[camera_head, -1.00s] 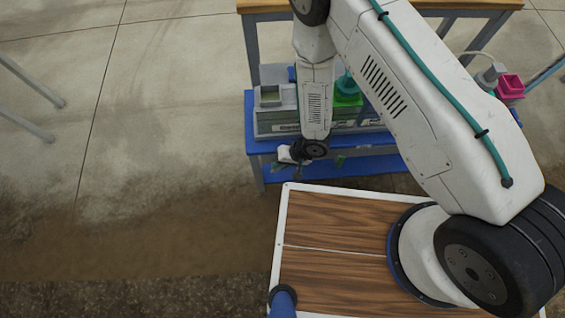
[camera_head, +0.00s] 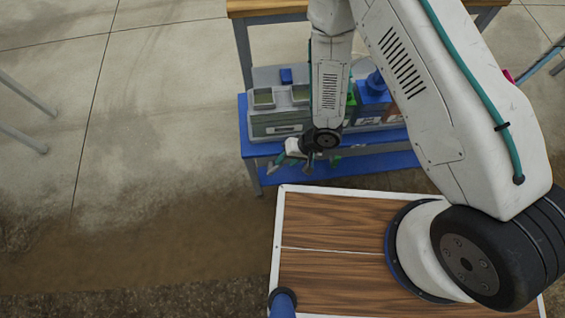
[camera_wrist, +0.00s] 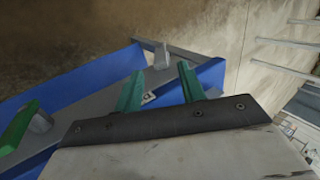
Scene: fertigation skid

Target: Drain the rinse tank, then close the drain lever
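The skid, a grey tank unit (camera_head: 280,122) with open-topped compartments, stands on a blue bench (camera_head: 243,125) beyond my deck. I cannot tell which compartment is the rinse tank. My gripper (camera_head: 292,166) hangs low at the bench's front. In the wrist view my gripper (camera_wrist: 160,84) is open, its two green fingers apart with nothing held between them. A grey upright piece (camera_wrist: 161,56) shows beyond the fingertips; I cannot tell whether it is a lever. A green bar on a grey stub (camera_wrist: 20,125), possibly a lever, shows at the left, apart from the fingers.
A blue container (camera_head: 376,84) and a green one stand on the skid's right, partly behind my arm. A wooden-topped table (camera_head: 268,9) stands behind. Grey legs (camera_head: 25,135) stand at far left. The floor (camera_head: 150,120) left of the bench is clear.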

